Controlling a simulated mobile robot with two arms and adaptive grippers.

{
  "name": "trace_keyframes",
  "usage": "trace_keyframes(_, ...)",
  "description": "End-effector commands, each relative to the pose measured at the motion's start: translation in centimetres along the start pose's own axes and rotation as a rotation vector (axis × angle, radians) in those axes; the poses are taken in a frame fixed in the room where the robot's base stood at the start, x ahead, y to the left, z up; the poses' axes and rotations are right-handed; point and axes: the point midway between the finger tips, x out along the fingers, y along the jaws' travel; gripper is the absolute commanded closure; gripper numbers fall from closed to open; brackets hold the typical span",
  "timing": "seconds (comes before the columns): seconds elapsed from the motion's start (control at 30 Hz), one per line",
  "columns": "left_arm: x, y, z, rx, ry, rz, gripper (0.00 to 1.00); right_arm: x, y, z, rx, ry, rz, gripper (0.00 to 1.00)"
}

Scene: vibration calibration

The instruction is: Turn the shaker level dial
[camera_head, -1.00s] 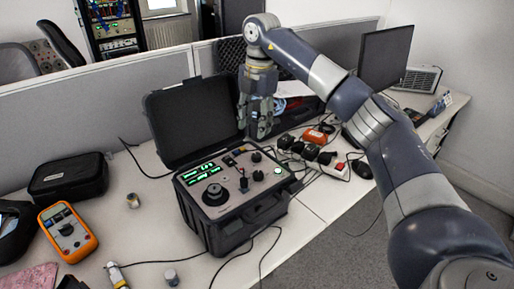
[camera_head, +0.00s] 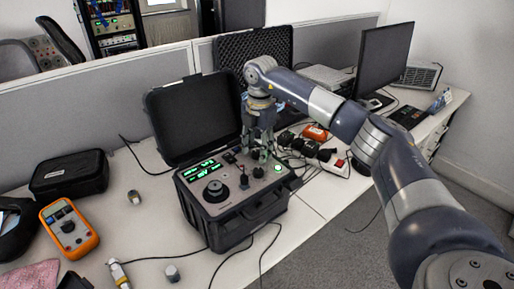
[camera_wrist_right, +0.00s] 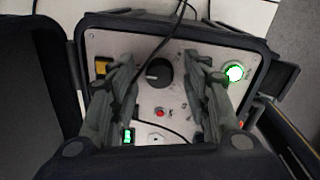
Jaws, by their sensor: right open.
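The shaker unit (camera_head: 235,215) is an open black case with a grey panel, a green display (camera_head: 202,169) and several knobs. A black round dial (camera_wrist_right: 158,73) with a pale pointer line sits on this panel in the right wrist view. My right gripper (camera_head: 259,154) is open and points down over the panel's far side in the head view. In the right wrist view, the fingers of my right gripper (camera_wrist_right: 160,82) are on either side of the dial, with space between. Whether they touch the panel cannot be told. My left gripper is not in view.
The case's raised lid (camera_head: 190,118) stands behind the panel. A green-lit button (camera_wrist_right: 235,72) is right of the dial. Cables and plugs (camera_head: 305,147) lie to the right. An orange multimeter (camera_head: 69,229) and a black pouch (camera_head: 68,174) are at the left.

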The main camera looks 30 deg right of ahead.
Motion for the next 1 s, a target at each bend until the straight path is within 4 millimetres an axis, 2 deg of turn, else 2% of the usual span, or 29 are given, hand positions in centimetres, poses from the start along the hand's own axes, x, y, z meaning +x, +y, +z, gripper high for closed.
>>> trace_keyframes(0.1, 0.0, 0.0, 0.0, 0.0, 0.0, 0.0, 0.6, 0.0, 0.0, 0.0, 0.0, 0.0, 0.0, 0.56)
trace_keyframes(0.13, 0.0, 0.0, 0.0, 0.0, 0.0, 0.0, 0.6, 0.0, 0.0, 0.0, 0.0, 0.0, 0.0, 0.6)
trace_keyframes(0.3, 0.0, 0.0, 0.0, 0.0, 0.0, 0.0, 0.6, 0.0, 0.0, 0.0, 0.0, 0.0, 0.0, 0.99)
trace_keyframes(0.67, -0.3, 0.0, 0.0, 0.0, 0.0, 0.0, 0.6, -0.1, 0.0, 0.0, -0.03, 0.002, -0.001, 1.0)
trace_keyframes(1.0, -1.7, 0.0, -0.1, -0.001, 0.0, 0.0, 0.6, -0.2, 0.0, 0.0, -0.233, 0.014, -0.003, 1.0)
